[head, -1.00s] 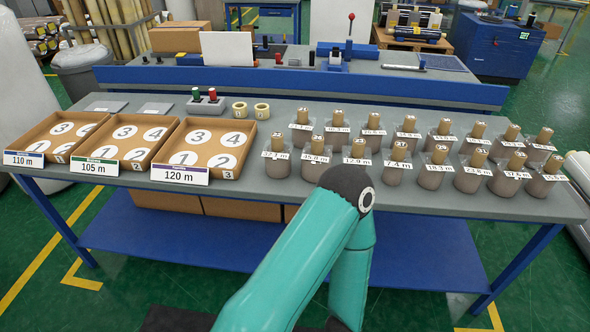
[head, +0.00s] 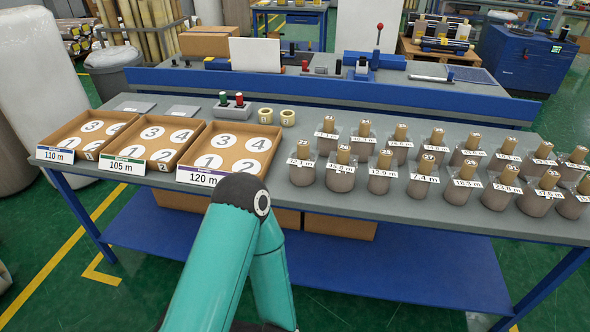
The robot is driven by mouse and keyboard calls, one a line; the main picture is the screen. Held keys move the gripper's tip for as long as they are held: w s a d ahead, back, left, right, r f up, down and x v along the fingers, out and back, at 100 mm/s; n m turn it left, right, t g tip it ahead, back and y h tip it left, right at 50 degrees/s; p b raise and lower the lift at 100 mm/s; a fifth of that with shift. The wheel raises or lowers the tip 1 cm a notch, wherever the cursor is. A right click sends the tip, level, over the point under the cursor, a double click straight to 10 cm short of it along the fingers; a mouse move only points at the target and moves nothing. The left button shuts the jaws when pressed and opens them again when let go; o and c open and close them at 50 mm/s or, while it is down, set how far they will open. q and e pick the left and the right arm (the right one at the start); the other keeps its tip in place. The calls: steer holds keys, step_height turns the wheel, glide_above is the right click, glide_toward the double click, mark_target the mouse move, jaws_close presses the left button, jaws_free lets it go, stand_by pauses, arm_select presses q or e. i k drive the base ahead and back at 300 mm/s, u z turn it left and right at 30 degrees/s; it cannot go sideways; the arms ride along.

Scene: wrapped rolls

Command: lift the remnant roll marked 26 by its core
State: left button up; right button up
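Two rows of wrapped grey-brown remnant rolls stand upright on the right half of the grey table in the head view. Each has a brown core sticking up and a white length tag. A front-row roll (head: 301,176) is tagged about 12.1 m, and another front-row roll (head: 422,189) is tagged 7.4 m. One teal arm of mine rises from the bottom, left of the rolls. Neither gripper shows.
Two yellowish rings (head: 288,118) and a holder with red and green pieces (head: 232,109) lie behind. A blue-fronted machine (head: 300,88) stands beyond.

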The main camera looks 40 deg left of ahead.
mark_target(341, 166)
steer(key=u, duration=0.3)
steer(key=i, duration=1)
